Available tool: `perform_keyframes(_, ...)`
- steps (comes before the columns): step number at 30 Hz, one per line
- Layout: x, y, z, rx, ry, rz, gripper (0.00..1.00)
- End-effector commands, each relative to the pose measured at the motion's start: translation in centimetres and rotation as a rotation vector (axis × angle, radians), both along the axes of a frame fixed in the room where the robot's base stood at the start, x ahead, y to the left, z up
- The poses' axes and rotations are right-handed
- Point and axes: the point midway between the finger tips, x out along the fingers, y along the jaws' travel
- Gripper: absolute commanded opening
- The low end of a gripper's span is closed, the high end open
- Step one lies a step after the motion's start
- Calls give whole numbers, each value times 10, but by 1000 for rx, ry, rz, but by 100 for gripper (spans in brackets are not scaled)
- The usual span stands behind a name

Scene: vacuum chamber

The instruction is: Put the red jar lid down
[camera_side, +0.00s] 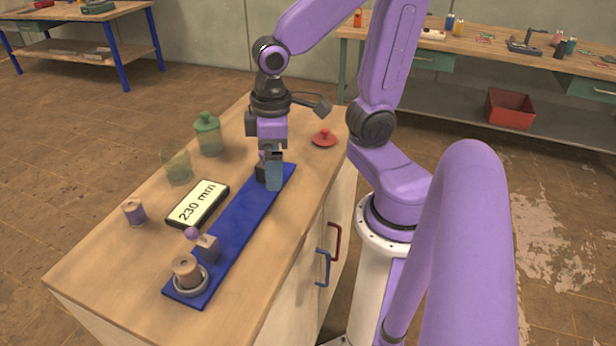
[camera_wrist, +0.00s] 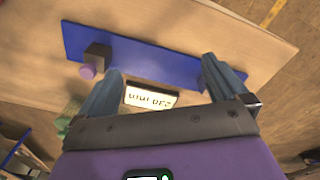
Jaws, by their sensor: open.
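The red jar lid (camera_side: 324,138) lies on the wooden bench near its far right corner, knob up. My gripper (camera_side: 273,184) is to the left of the lid and apart from it, over the far end of the blue board. In the wrist view my gripper's two fingers (camera_wrist: 162,68) are spread with nothing between them. The lid does not show in the wrist view. An open glass jar (camera_side: 176,168) stands at the bench's left side, and a jar with a green lid (camera_side: 208,135) stands behind it.
The blue board (camera_side: 237,236) carries blocks with purple knobs and a wooden spool (camera_side: 187,270) in a ring. A display reading 230 mm (camera_side: 198,203) lies beside it. A purple spool (camera_side: 134,212) stands at the left. Bare bench surrounds the lid.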

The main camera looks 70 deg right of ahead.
Motion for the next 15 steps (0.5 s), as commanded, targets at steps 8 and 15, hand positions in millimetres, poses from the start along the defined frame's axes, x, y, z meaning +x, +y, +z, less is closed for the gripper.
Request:
perform_keyframes(8,-60,26,0,5,17,454,100)
perform_keyframes(15,-82,30,0,4,24,609,100)
